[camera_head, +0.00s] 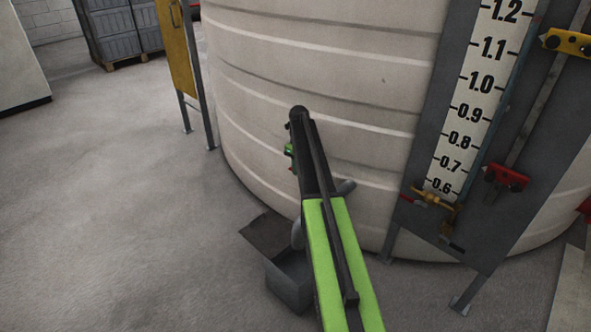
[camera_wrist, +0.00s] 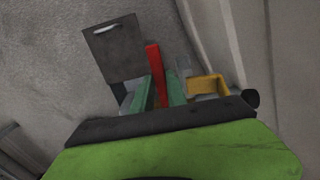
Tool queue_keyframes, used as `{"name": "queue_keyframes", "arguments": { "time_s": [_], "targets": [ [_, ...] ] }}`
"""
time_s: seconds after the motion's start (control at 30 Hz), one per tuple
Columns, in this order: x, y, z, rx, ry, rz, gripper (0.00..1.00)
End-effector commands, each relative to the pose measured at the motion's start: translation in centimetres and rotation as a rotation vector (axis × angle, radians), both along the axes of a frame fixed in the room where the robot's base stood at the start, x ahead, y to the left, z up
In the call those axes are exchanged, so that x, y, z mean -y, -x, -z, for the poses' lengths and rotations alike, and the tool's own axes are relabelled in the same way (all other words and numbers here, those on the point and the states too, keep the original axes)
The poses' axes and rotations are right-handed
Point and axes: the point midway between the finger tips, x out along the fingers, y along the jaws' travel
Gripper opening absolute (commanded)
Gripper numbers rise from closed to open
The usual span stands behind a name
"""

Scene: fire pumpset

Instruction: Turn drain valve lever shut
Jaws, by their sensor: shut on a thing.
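The red drain valve lever (camera_wrist: 155,62) stands between the two green fingers of my gripper (camera_wrist: 159,82) in the wrist view. My gripper is shut on the lever, which sticks out past the fingertips. A yellow bracket-like part (camera_wrist: 208,84) is just right of the fingers. The valve body is mostly hidden by my gripper and wrist. In the head view my arm covers the lever and the valve low at the front of the pale tank (camera_head: 390,95).
An open dark grey box (camera_head: 289,283) is on the floor by my arm; its lid (camera_wrist: 113,46) shows in the wrist view. A level gauge board (camera_head: 480,110) with a small brass valve (camera_head: 434,199) stands at right. The floor at left is clear.

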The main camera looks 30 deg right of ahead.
Motion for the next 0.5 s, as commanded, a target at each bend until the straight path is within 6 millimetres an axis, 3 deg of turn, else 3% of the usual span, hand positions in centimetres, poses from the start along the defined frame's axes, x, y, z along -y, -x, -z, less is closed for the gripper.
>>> {"name": "queue_keyframes", "arguments": {
  "time_s": [0.03,0.17,0.5],
  "targets": [
    [0.39,0.57,0.05,-0.012,0.004,0.006,0.21],
    [0.33,0.5,0.05,-0.011,0.004,0.005,0.38],
    [0.2,0.37,-0.15,-0.009,0.004,0.002,0.39]
  ]
}}
